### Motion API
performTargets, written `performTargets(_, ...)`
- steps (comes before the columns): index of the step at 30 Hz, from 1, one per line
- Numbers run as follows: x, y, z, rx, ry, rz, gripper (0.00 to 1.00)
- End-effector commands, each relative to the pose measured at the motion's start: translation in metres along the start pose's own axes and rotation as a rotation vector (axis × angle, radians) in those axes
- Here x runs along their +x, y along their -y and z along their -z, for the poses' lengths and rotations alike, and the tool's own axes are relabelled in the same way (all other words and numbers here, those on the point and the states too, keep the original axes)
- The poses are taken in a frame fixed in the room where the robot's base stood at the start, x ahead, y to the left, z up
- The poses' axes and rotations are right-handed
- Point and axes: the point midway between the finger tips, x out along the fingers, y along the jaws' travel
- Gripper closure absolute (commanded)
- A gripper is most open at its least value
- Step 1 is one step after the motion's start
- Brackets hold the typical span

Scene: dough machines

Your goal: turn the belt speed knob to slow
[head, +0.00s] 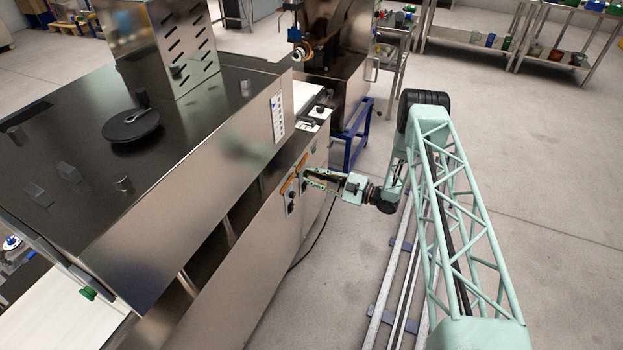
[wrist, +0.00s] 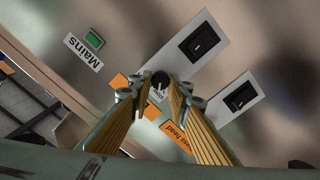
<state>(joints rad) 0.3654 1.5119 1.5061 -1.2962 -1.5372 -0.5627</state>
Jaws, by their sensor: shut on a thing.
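A small round black knob (wrist: 160,79) with a light pointer mark sits on a white plate of the machine's side panel in the wrist view. My gripper (wrist: 158,91) has its two yellow-padded fingers closed on either side of this knob. The lettering by the knob is partly covered and too small to read, so I cannot tell its setting. In the head view my gripper (head: 308,177) reaches leftward to the panel on the steel machine (head: 245,215), and the knob is hidden there.
Two black rocker switches, an upper one (wrist: 200,43) and a lower one (wrist: 239,97), lie right of the knob. A green button (wrist: 94,40) sits beside the Mains label (wrist: 82,53). An orange label (wrist: 178,138) is partly behind the fingers. Open floor (head: 560,190) lies right of my arm.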

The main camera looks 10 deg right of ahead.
Motion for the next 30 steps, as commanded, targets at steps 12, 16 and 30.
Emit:
performTargets(12,0.0000,0.0015,-0.0007,-0.276,0.000,0.000,0.94)
performTargets(16,0.0000,0.0015,-0.0005,-0.324,0.000,0.000,0.94)
performTargets(30,-0.0001,0.0013,-0.0002,-0.366,0.000,0.000,0.94)
